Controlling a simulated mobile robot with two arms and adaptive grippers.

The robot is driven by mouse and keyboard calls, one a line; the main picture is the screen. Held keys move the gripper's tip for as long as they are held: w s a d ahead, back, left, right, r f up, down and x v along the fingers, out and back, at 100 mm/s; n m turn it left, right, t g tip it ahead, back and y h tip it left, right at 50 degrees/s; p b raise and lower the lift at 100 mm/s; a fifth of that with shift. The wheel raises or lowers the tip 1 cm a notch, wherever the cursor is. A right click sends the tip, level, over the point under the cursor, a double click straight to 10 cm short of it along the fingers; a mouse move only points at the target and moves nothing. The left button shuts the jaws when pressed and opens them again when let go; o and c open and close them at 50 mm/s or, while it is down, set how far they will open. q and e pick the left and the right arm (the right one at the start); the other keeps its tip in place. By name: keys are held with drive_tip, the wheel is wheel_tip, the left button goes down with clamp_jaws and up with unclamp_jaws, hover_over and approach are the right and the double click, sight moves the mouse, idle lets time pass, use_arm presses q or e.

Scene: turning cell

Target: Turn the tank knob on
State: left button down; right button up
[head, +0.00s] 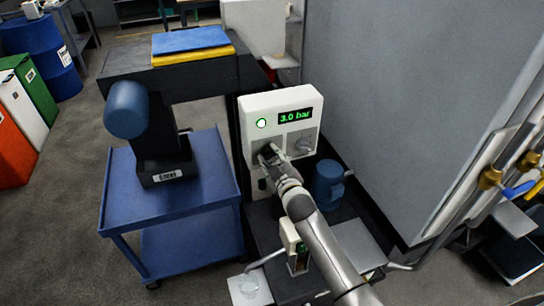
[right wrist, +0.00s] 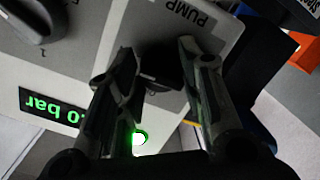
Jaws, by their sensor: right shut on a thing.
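The white control panel (head: 257,104) has a green "3.0 bar" display (head: 295,116) and a lit green lamp (head: 261,123). It carries two knobs. My right gripper (head: 268,154) is at the left one, below the lamp. No "tank" label is readable. My left gripper is not in view.
A blue cart (head: 205,185) with a dark machine bearing a blue cylinder (head: 126,108) stands left of the panel. A large grey cabinet wall (head: 400,100) is at the right. A blue container (head: 327,184) sits below the panel.

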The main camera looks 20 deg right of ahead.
drive_tip(key=shift+m, duration=0.4)
drive_tip(key=o, duration=1)
drive_tip(key=shift+s, duration=0.1)
drive_tip(key=s, duration=0.4)
drive_tip(key=s+r, duration=0.1)
drive_tip(key=s, duration=0.6)
drive_tip(key=shift+s+d+r, duration=0.15)
drive_tip(key=shift+s+d, duration=0.05)
drive_tip(key=shift+s, duration=0.2)
